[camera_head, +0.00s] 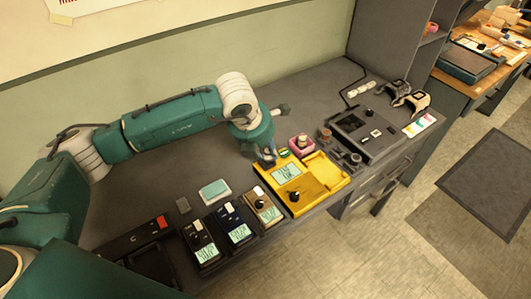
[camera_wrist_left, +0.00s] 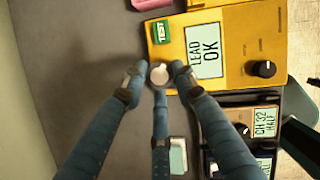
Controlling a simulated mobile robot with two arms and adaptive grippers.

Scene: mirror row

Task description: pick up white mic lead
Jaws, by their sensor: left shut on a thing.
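My left gripper (camera_head: 268,158) is at the back left edge of the yellow tester (camera_head: 322,161). In the left wrist view the fingertips of the left gripper (camera_wrist_left: 160,80) close around a small round white end (camera_wrist_left: 159,74), which looks like the white mic lead. The fingers hide most of it, and I cannot tell whether it touches the tester. The tester's screen (camera_wrist_left: 203,50) reads "LEAD OK", with a green TEST button (camera_wrist_left: 160,31) beside it. My right gripper is not in view.
Several handheld units with screens, such as the tan one (camera_head: 264,206), stand left of the tester. A pink box (camera_head: 302,144) is behind it. A dark device (camera_head: 365,130) and headsets (camera_head: 410,98) are to the right. The desk behind my arm is mostly clear.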

